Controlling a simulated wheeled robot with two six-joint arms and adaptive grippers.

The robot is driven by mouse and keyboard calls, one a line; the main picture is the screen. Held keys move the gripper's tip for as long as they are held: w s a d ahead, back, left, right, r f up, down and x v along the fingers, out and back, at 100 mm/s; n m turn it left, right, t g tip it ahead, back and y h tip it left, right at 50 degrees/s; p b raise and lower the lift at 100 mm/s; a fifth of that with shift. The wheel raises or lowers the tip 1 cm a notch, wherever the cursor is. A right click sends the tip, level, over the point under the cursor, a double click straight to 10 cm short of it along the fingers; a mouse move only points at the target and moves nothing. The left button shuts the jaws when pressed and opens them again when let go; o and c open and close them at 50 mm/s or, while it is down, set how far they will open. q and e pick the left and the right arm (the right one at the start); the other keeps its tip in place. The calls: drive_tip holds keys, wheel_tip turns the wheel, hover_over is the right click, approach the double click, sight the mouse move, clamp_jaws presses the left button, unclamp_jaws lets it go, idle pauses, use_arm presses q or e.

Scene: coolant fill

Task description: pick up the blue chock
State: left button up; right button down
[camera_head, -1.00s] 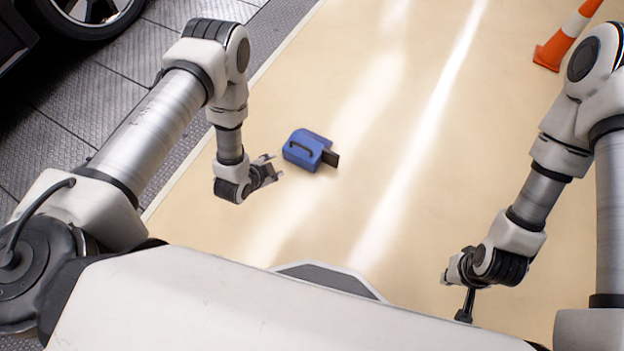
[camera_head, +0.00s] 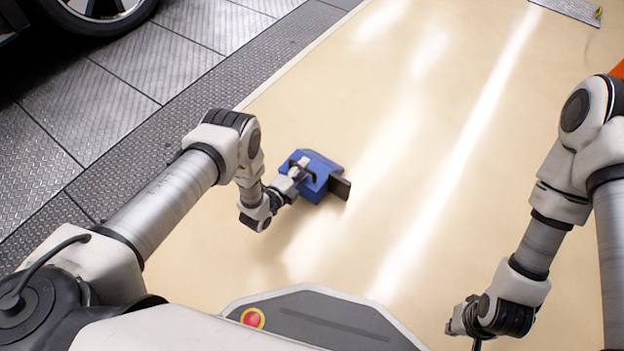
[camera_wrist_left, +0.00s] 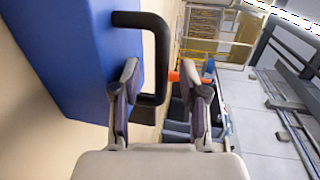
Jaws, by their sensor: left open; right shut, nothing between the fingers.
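The blue chock (camera_head: 320,170) sits on the beige floor, with a black handle on its side and a dark plate at its right end. My left gripper (camera_head: 296,174) is open right at the chock's near left side and covers part of the handle. In the left wrist view the chock (camera_wrist_left: 75,50) fills the upper left, and its black handle (camera_wrist_left: 161,60) reaches between the fingers of my left gripper (camera_wrist_left: 165,90), which are apart. My right gripper (camera_head: 470,318) is shut and empty at the lower right, far from the chock.
Grey metal floor plates (camera_head: 110,90) and a car wheel (camera_head: 100,12) lie to the left. An orange object (camera_head: 617,70) shows at the right edge. The beige floor (camera_head: 400,140) right of the chock is clear.

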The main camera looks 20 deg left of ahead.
use_arm(q)
drive_tip(key=shift+w+d+f, duration=0.15)
drive_tip(key=shift+w+f, duration=0.15)
drive_tip(key=shift+w, duration=0.25)
drive_tip(key=shift+w+r, duration=0.1)
drive_tip(key=shift+r, duration=0.05)
clamp_jaws()
drive_tip(key=shift+r, duration=0.15)
